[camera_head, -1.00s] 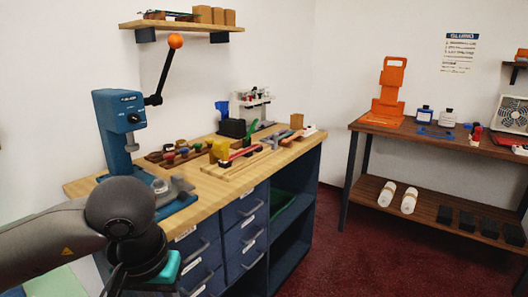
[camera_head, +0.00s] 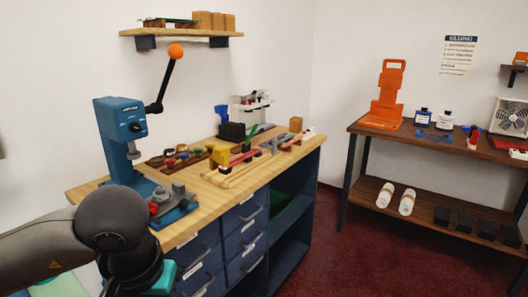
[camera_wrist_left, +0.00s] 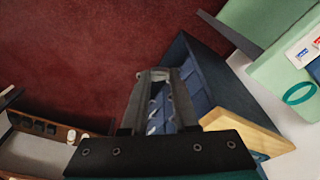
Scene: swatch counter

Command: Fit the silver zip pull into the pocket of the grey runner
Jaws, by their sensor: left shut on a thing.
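In the head view my left arm covers the lower left and hides the gripper. A blue press (camera_head: 122,140) with an orange-knobbed lever stands at the counter's near left. Grey parts (camera_head: 180,195) sit on its blue base; one may be the grey runner, but I cannot tell. No pocket can be made out. My right gripper is not in view.
The wooden counter (camera_head: 205,205) holds coloured pieces on a brown tray, pale rails (camera_head: 230,172), a yellow block (camera_head: 220,155) and a white rack at the back. Navy drawers are below. A brown side table (camera_head: 375,130) with an orange stand is at the right, across red floor.

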